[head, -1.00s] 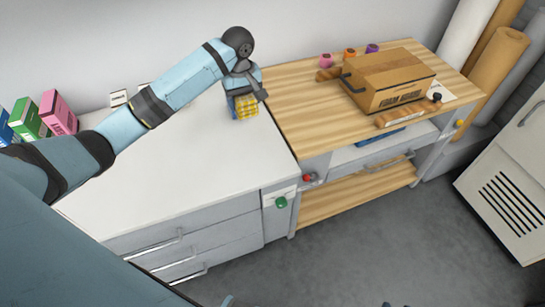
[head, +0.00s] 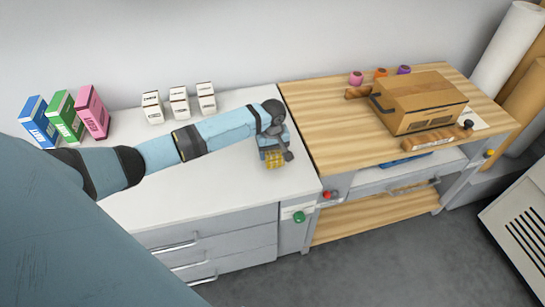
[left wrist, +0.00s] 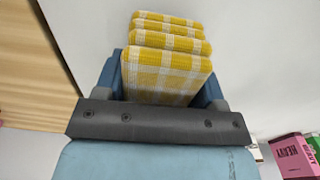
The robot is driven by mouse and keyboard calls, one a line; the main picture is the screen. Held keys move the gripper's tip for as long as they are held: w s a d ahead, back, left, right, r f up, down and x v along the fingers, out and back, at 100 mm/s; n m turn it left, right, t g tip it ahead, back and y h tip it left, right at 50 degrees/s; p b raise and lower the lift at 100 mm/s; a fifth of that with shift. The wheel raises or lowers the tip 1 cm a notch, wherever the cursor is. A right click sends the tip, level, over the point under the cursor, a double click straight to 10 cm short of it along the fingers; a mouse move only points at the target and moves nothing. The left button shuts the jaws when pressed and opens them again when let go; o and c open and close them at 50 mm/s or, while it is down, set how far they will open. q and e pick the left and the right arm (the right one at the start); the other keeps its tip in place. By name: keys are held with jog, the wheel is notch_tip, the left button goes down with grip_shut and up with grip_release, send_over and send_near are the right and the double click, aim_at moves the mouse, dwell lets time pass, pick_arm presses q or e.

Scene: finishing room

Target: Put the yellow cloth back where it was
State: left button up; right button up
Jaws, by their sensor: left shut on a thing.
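The yellow cloth (head: 275,160) is a folded yellow-and-white checked stack. My left gripper (head: 272,146) is shut on it over the right end of the white countertop (head: 230,185). In the left wrist view the cloth (left wrist: 166,72) sits between the two blue fingers, its folded layers facing the camera. I cannot tell whether its lower edge touches the countertop. My right gripper is not in view.
Blue, green and pink boxes (head: 92,112) and several small white boxes (head: 180,103) stand along the back of the counter. The wooden bench (head: 320,110) adjoins on the right, with a brown case (head: 420,95) and spools (head: 380,73). The counter's front part is clear.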

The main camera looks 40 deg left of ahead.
pick_arm(q)
notch_tip(320, 180, down, 3)
jog(key=shift+r, duration=0.15)
jog(key=o, duration=0.9)
jog(key=shift+f, duration=0.2)
